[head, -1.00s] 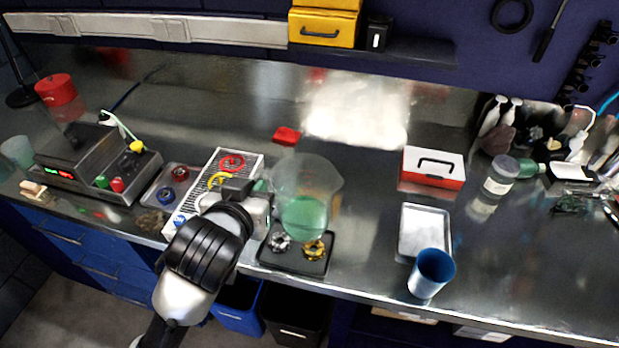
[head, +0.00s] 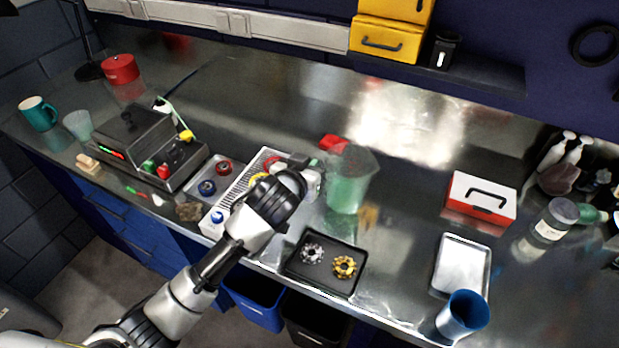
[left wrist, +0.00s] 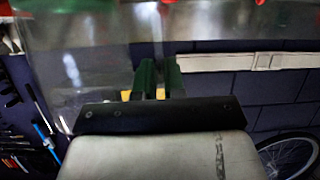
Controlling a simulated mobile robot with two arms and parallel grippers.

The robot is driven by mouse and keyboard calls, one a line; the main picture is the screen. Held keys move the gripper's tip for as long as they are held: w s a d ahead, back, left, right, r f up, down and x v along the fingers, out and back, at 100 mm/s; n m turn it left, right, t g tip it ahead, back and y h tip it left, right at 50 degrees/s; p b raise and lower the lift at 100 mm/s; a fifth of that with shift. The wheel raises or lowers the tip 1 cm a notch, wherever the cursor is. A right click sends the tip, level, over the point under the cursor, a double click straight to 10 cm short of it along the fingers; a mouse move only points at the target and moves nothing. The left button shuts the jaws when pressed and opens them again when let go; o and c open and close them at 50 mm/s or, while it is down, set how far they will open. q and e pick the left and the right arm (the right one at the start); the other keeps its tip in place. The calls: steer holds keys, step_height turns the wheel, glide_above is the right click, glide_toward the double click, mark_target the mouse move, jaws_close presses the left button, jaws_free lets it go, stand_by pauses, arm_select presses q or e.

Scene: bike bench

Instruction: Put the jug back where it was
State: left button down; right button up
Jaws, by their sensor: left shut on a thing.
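The jug (head: 348,182) is clear, with green liquid in its lower part. It is upright, behind the black tray with the gears. My left gripper (head: 320,175) is at the jug's left side and shut on it; the fingertips are partly hidden. I cannot tell whether the jug's base touches the bench. In the left wrist view, the jug's clear wall (left wrist: 95,45) fills the upper left, close to the gripper (left wrist: 158,80). My right gripper is not in view.
The black tray (head: 296,266) holds two gears at the front edge. A white drip rack (head: 212,228) lies under my left arm. A small red block (head: 333,142) is just behind the jug. A red-and-white box (head: 481,199) stands right; bench between is clear.

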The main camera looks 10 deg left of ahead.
arm_select(q)
steer(key=shift+f+p, duration=0.4)
steer(key=shift+f, duration=1.6)
steer(key=c, duration=1.7)
jaws_free()
steer(key=shift+f, duration=0.2)
steer(key=o, duration=0.5)
steer(key=shift+r, duration=0.1)
steer(key=shift+r, duration=0.15)
steer(key=b+v, duration=0.1)
steer(key=v, duration=1.1)
